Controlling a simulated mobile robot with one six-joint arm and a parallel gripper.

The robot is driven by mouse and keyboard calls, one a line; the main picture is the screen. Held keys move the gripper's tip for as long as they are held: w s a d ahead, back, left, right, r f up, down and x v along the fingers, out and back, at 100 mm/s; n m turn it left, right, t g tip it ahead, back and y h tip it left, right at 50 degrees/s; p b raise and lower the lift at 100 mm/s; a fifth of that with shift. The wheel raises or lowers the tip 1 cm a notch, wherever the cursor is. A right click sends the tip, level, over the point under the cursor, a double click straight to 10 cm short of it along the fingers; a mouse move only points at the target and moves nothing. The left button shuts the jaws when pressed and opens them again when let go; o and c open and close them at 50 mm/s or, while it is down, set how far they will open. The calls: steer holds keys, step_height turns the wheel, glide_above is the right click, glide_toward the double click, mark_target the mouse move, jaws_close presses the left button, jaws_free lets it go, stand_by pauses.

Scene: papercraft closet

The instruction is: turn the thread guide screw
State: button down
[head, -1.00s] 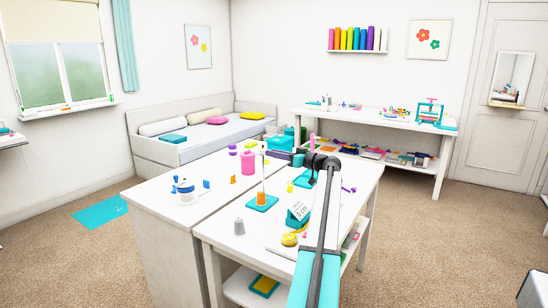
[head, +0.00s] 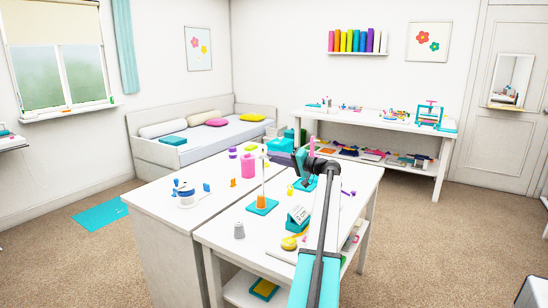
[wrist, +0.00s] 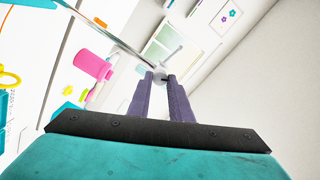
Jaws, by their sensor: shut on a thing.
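The thread stand has a teal base (head: 262,206) with an orange spool (head: 261,196) and a thin upright rod (head: 263,172) on the near table. My gripper (wrist: 162,77) has purple fingers, shut on the thread guide screw (wrist: 166,80), a small dark piece at the rod's end. The fingers hide most of the screw. In the head view my gripper (head: 269,153) reaches left to the rod's top.
A pink bottle (head: 248,166), a grey thimble (head: 239,230), a yellow tape measure (head: 289,243) and a teal and white box (head: 298,216) stand around the thread stand.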

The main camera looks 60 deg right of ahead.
steer(key=shift+m+p, duration=1.35)
steer(key=shift+m, duration=1.55)
steer(key=shift+f, duration=0.1)
steer(key=c, duration=1.6)
jaws_free()
steer(key=s+b, duration=0.1)
steer(key=s, duration=1.2)
steer(key=shift+s, duration=0.4)
